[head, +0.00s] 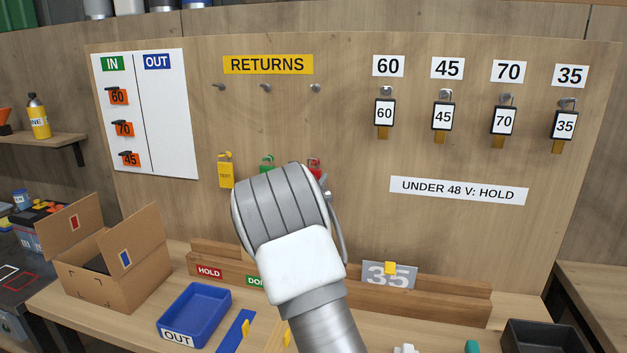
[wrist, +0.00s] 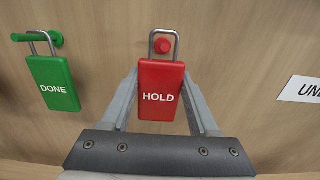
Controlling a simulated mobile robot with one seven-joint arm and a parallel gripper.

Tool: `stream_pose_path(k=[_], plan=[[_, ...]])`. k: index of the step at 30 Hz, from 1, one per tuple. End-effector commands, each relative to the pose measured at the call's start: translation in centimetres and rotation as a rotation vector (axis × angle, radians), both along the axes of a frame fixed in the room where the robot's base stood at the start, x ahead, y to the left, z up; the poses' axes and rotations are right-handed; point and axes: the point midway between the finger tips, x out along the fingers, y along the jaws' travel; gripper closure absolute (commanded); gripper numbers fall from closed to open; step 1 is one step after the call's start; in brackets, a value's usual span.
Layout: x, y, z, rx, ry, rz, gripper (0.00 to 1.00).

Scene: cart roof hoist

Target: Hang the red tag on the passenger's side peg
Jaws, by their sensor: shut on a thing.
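The red tag (wrist: 161,92), a padlock-shaped tag reading HOLD, has its grey shackle around a red peg (wrist: 162,46) on the wooden board. My gripper (wrist: 160,84) is shut on the red tag, one finger along each side. In the head view only the top of the red tag (head: 315,166) shows; my wrist hides the rest of it and my fingers. I see no peg marked as the passenger's side in either view.
A green DONE tag (wrist: 54,82) hangs on a green peg to the left, and a yellow tag (head: 226,173) farther left. Three bare pegs are under the RETURNS sign (head: 268,64). A wooden ledge (head: 440,294), blue OUT tray (head: 195,311) and cardboard box (head: 117,277) stand below.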

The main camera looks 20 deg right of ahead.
Motion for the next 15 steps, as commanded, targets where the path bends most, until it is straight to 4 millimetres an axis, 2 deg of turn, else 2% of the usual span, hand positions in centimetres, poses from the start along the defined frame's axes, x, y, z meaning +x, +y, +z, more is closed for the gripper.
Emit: stream_pose_path(k=[15], plan=[[-2.1,1.4,0.6,-0.001,0.0,0.0,1.0]])
